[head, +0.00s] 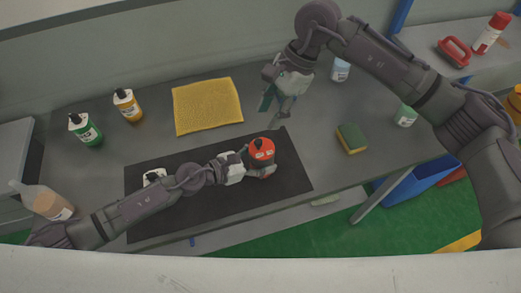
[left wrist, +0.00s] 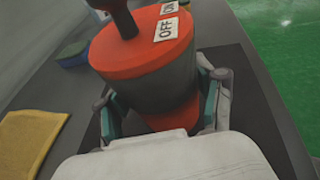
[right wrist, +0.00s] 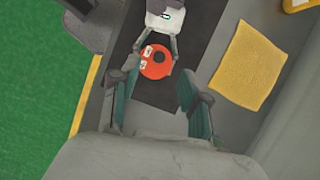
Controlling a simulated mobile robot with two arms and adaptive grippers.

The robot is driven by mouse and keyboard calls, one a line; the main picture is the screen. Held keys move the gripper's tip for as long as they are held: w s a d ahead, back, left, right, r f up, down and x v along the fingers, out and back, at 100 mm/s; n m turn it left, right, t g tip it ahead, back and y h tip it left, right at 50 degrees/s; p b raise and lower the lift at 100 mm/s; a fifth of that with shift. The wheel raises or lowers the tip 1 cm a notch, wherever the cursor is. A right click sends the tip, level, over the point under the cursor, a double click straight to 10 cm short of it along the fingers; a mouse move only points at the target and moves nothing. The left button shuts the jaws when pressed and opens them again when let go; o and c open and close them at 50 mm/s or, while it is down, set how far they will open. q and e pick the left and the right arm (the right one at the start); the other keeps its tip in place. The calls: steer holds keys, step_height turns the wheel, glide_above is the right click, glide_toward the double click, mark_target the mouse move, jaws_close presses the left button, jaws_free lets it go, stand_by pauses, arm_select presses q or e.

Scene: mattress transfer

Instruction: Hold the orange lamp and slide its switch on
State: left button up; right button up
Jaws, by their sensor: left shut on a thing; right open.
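The orange lamp (head: 262,150) stands on the black mat (head: 200,215), with an orange top, a dark body and a dark knob on top. In the left wrist view the lamp (left wrist: 145,52) shows a white OFF/ON label (left wrist: 167,24) beside the knob (left wrist: 122,18). My left gripper (head: 260,172) is shut around the lamp's body, a finger on either side. My right gripper (head: 277,120) is open and empty, above the table and behind the lamp. In the right wrist view the lamp (right wrist: 156,62) lies beyond its open fingers. The switch's exact position is unclear.
A yellow cloth (head: 207,105) lies behind the mat. A sponge (head: 351,138) is to the right. Green (head: 85,130) and orange (head: 127,105) bottles stand at the left. A pale bottle (head: 340,70) stands behind my right arm. The table between lamp and sponge is clear.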

steer(key=s+a+f+g+y, duration=0.25)
steer(key=s+a+y, duration=0.2)
steer(key=y, duration=0.25)
steer(key=m+t+y, duration=0.5)
steer(key=m+t, duration=0.6)
steer(key=t, duration=0.2)
glide_toward(259, 141)
steer(key=x, duration=1)
steer(key=shift+a+f, duration=0.1)
jaws_close()
